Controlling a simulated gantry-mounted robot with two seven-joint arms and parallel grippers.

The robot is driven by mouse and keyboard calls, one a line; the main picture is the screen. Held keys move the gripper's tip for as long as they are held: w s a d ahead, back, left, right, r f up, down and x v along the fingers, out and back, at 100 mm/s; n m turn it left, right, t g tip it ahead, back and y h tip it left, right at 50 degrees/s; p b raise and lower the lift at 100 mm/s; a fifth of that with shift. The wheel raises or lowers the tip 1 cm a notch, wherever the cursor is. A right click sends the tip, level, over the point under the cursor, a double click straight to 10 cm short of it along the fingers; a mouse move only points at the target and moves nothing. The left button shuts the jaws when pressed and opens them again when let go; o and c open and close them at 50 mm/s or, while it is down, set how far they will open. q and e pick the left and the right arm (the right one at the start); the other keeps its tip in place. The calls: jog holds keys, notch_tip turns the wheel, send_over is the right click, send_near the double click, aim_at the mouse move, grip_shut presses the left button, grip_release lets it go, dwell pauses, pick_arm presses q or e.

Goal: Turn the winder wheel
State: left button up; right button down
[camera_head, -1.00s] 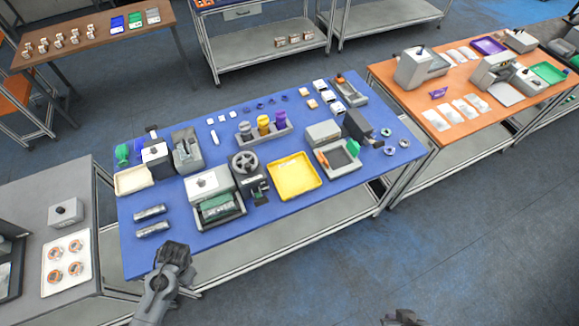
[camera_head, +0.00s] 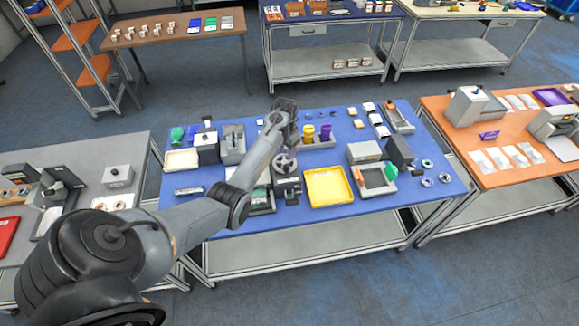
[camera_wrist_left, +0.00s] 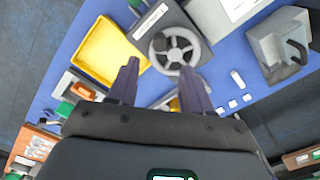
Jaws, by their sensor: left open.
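My right gripper is not in view.
The yellow tray (camera_head: 328,187) lies right of the wheel's base. A holder with yellow and purple cylinders (camera_head: 309,133) stands close behind the wheel. A grey device (camera_head: 232,145) stands to its left. An orange table (camera_head: 455,133) is farther right.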

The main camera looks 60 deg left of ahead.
pick_arm(q)
jog(key=b, duration=0.2)
send_over(286, 165)
notch_tip(286, 165, down, 4)
jog(key=shift+d+f, duration=0.1)
jog(key=shift+f, duration=0.05)
notch_tip(286, 165, down, 4)
jog(key=b, duration=0.3)
jog(key=shift+f, duration=0.15)
jog(key=shift+f+b, duration=0.8)
jog(key=shift+b, duration=0.35)
grip_shut()
